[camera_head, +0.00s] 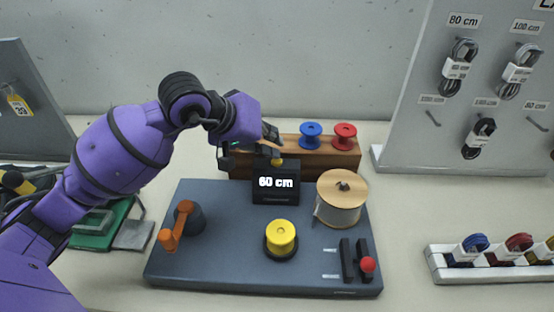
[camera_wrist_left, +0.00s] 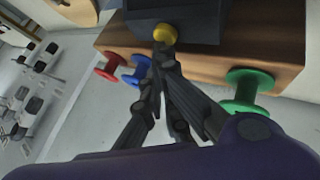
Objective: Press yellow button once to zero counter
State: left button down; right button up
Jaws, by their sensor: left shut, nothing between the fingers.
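The counter (camera_head: 276,190) is a dark box at the back of the blue-grey board, and its display reads "60 cm". The yellow button (camera_head: 277,162) sits on top of it and also shows in the left wrist view (camera_wrist_left: 165,32). My left gripper (camera_head: 273,148) is shut and empty, with its fingertips right by the button. In the left wrist view the closed fingertips (camera_wrist_left: 163,52) point at the button and overlap its lower edge; I cannot tell whether they touch it. My right gripper is not in view.
The board (camera_head: 225,265) carries an orange crank (camera_head: 172,238), a yellow spool (camera_head: 281,236), a wire reel (camera_head: 341,200) and a red-knobbed lever (camera_head: 367,264). A wooden rack (camera_head: 340,160) behind holds blue (camera_head: 311,130), red (camera_head: 344,131) and green (camera_wrist_left: 249,86) spools close to my gripper.

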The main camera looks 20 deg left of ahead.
pick_arm(q)
jog(key=shift+f, duration=0.2)
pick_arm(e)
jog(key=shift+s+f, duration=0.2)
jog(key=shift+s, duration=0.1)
pick_arm(q)
jog(key=shift+f+b, duration=0.2)
jog(key=shift+b, duration=0.15)
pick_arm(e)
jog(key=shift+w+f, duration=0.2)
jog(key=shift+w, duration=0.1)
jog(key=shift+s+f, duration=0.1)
pick_arm(q)
jog(key=shift+f, duration=0.1)
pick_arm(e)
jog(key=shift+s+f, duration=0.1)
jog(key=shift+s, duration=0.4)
pick_arm(q)
jog(key=shift+r, duration=0.9)
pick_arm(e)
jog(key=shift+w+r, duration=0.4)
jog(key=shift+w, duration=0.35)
